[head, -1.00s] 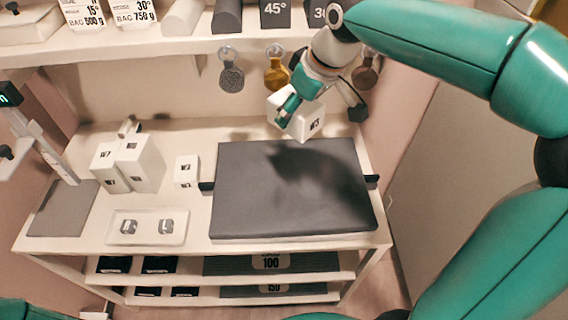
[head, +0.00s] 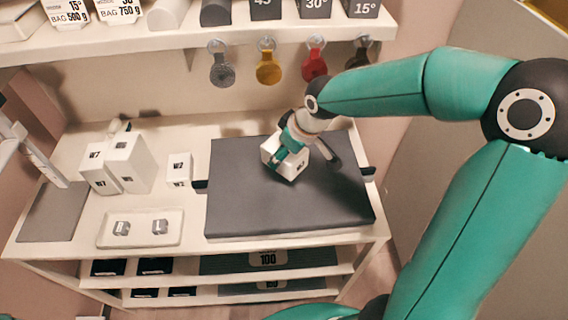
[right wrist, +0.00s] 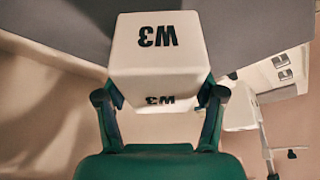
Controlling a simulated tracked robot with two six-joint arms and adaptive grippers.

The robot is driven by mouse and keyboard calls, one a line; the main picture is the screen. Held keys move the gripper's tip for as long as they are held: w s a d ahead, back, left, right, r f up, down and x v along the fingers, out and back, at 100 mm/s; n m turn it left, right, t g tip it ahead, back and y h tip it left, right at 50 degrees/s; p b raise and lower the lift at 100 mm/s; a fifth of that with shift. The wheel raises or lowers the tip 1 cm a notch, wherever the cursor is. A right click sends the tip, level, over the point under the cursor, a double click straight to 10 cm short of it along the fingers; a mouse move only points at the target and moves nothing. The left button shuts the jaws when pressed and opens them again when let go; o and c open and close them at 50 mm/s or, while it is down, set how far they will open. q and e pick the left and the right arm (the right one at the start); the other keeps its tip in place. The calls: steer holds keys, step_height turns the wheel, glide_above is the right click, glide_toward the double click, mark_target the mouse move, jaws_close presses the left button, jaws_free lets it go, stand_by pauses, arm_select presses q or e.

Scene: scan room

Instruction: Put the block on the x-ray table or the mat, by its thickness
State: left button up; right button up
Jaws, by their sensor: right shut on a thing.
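My right gripper (head: 283,150) is shut on a white block marked W3 (head: 285,163). In the head view the block is tilted and appears over the upper middle of the large dark grey slab (head: 250,200). Whether it touches the slab is unclear. In the right wrist view the W3 block (right wrist: 158,75) sits between the two fingers, with the dark slab (right wrist: 245,35) behind it. A smaller grey pad (head: 52,215) lies at the left end of the white counter. I cannot tell which surface is the mat. My left gripper is not in view.
White blocks (head: 130,160) stand at the left, with a small W2 block (head: 179,169) beside the slab. A white tray (head: 140,240) holds two small metal pieces. Coloured tags (head: 268,68) hang under the shelf. Most of the slab is bare.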

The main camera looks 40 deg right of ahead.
step_height(320, 180, down, 4)
steer(key=shift+f, duration=0.1)
steer(key=shift+b, duration=0.3)
steer(key=o, duration=1.6)
steer(key=shift+s+r, duration=0.15)
steer(key=shift+r, duration=0.35)
steer(key=v, duration=1.1)
steer(key=shift+p, duration=0.45)
